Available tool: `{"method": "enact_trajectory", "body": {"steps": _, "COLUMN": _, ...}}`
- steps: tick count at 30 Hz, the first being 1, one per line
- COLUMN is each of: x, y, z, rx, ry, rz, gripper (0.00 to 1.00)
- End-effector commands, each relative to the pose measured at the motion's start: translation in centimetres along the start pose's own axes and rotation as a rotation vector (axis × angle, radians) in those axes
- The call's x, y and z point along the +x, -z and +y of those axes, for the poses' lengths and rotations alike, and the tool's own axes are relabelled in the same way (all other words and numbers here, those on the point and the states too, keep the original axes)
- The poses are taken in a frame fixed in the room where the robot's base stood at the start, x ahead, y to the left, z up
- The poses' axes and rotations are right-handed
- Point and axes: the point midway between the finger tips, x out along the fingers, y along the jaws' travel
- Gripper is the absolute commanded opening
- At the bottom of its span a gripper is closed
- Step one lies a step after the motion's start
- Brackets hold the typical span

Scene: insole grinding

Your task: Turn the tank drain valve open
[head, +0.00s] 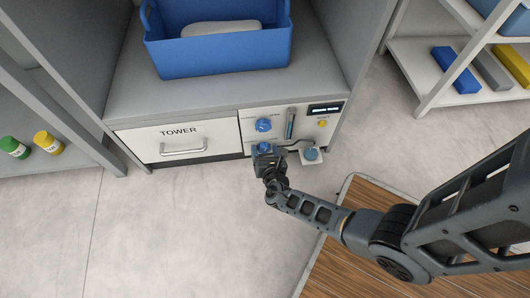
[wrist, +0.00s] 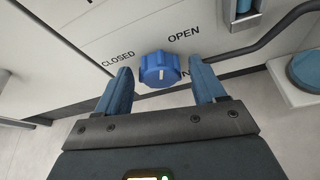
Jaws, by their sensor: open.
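The drain valve knob (wrist: 160,70) is blue, with a pale pointer mark on its face. In the wrist view it sits between the two fingertips of my gripper (head: 266,155), with a visible gap on each side. The word CLOSED is printed to its left and OPEN above it to the right. In the head view the knob (head: 265,147) is low on the white front panel (head: 334,117), partly hidden by my gripper. My gripper is open and holds nothing. Some lettering below the knob is mostly hidden.
A second blue knob (head: 263,125) is above on the panel, beside a sight tube (head: 290,124). A dark hose (wrist: 270,40) runs right, near a small dish (head: 312,155). A TOWER drawer (head: 179,139) is left. A blue bin (head: 217,52) stands above.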

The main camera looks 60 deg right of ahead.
Motion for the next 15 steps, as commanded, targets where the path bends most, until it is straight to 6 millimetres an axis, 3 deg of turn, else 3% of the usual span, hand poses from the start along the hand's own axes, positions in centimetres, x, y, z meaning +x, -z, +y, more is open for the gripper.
{"method": "enact_trajectory", "body": {"steps": 8, "x": 0.16, "y": -0.04, "z": -0.01, "rx": 0.001, "ry": 0.0, "rz": 0.0, "gripper": 0.69}}
{"method": "enact_trajectory", "body": {"steps": 15, "x": 0.15, "y": -0.04, "z": 0.01, "rx": 0.001, "ry": 0.0, "rz": 0.0, "gripper": 0.46}}
